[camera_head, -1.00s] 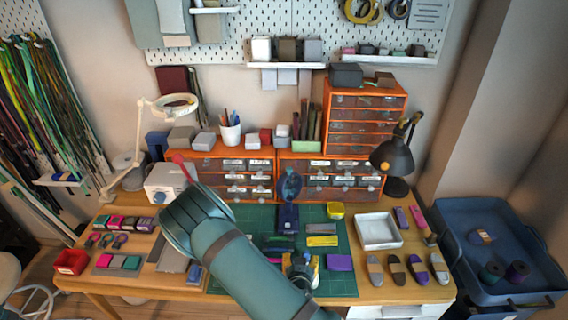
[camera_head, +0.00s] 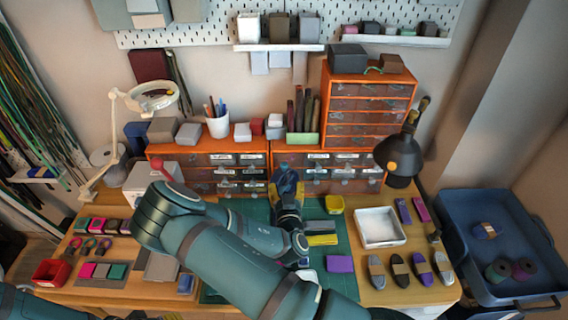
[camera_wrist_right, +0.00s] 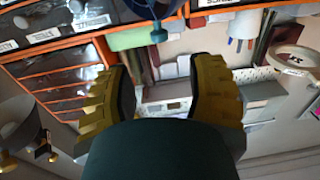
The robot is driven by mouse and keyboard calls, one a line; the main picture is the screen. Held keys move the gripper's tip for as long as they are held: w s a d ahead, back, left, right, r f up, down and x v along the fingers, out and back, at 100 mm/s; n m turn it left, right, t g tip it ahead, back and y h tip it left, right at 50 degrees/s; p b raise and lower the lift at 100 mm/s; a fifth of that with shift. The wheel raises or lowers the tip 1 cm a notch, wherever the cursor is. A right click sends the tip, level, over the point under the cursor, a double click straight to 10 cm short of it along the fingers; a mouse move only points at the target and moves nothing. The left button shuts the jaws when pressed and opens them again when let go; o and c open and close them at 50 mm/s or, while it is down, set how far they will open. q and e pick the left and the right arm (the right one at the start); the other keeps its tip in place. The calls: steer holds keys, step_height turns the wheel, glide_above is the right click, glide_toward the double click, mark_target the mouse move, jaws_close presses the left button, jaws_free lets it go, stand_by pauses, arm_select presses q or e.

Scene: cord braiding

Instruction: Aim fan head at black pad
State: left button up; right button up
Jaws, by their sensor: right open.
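The small blue fan head (camera_head: 287,174) stands at the back of the green mat, in front of the orange drawers. My right gripper (camera_head: 287,191) is open at the fan head, with its yellow fingertips close around the lower part of it. I cannot tell whether they touch it. In the right wrist view, the open yellow fingers (camera_wrist_right: 165,92) stand apart, and part of the blue fan (camera_wrist_right: 157,18) shows at the top edge. The fan's base is hidden behind my right arm. I cannot make out a black pad for certain. My left gripper is out of view.
Orange drawer units (camera_head: 222,172) stand close behind the fan. A black desk lamp (camera_head: 399,157) and a white tray (camera_head: 379,227) are to the right. A magnifier lamp (camera_head: 154,97) and a white box (camera_head: 151,180) are to the left. My right arm covers much of the mat (camera_head: 347,277).

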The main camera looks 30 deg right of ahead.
mark_target(284, 167)
steer(key=x, duration=1)
steer(key=shift+d+p, duration=0.1)
steer(key=shift+p, duration=0.2)
jaws_close()
